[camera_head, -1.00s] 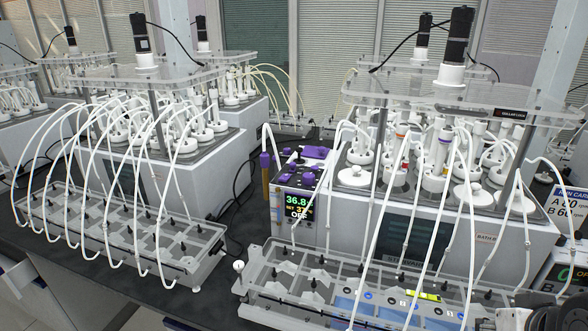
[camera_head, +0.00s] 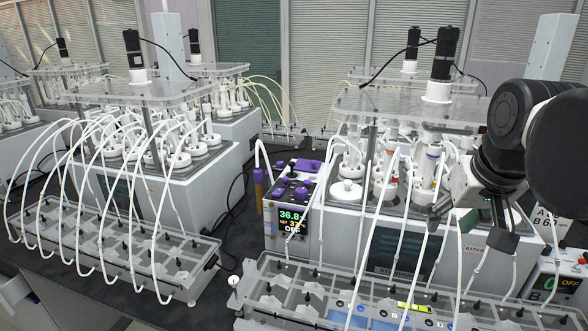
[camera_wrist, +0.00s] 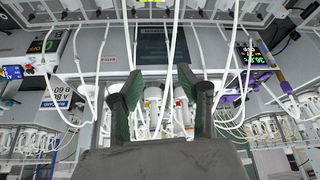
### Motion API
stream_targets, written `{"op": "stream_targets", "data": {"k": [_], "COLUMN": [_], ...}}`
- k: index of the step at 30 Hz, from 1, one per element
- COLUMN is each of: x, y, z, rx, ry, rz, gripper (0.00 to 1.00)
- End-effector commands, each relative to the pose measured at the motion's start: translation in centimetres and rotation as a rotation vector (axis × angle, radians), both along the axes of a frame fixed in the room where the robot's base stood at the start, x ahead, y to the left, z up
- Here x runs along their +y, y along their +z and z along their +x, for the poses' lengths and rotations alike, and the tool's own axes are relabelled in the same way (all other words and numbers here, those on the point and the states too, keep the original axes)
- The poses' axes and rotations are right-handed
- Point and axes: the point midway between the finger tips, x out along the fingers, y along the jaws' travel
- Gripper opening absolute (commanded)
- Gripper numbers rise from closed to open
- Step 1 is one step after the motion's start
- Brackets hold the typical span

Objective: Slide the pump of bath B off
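Bath B (camera_head: 340,245) is a grey box with a "BATH B" label (camera_head: 475,249), holding white-capped bottles under a clear plate. A control unit (camera_head: 290,215) with purple knobs stands at its left; its screen (camera_head: 292,220) reads 36.8, a set value and OFF. A second unit (camera_head: 553,288), partly cut off at the right, also shows OFF. The units show in the wrist view too (camera_wrist: 254,56) and (camera_wrist: 42,50). I cannot tell which part is the pump. My gripper (camera_head: 472,228) is open and empty before the bath's right side; its fingers (camera_wrist: 158,88) stand apart in the wrist view.
A clear rack (camera_head: 275,275) with white tubes lies along the bath's front. Tubes (camera_head: 362,220) rise from it close to my gripper. A black motor (camera_head: 442,55) tops the bath. Another tubed bath (camera_head: 215,170) stands at the left, with dark bench between.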

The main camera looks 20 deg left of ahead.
Motion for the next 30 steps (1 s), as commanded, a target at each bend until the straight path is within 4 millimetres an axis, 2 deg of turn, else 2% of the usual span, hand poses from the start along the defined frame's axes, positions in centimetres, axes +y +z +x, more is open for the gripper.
{"op": "stream_targets", "data": {"k": [1, 6, 15, 21, 30], "x": [1.0, 4.0, 10.5, 15.4, 21.8], "y": [1.7, 5.8, 11.2, 13.5, 15.1], "z": [1.5, 5.8, 12.9, 16.9, 20.7], "rx": [0.016, 0.073, 0.170, 0.234, 0.314], "ry": [0.019, 0.076, 0.177, 0.243, 0.324], "rz": [-0.003, -0.018, -0.047, -0.070, -0.102], "gripper": [0.36, 0.36, 0.36, 0.36, 0.36]}}
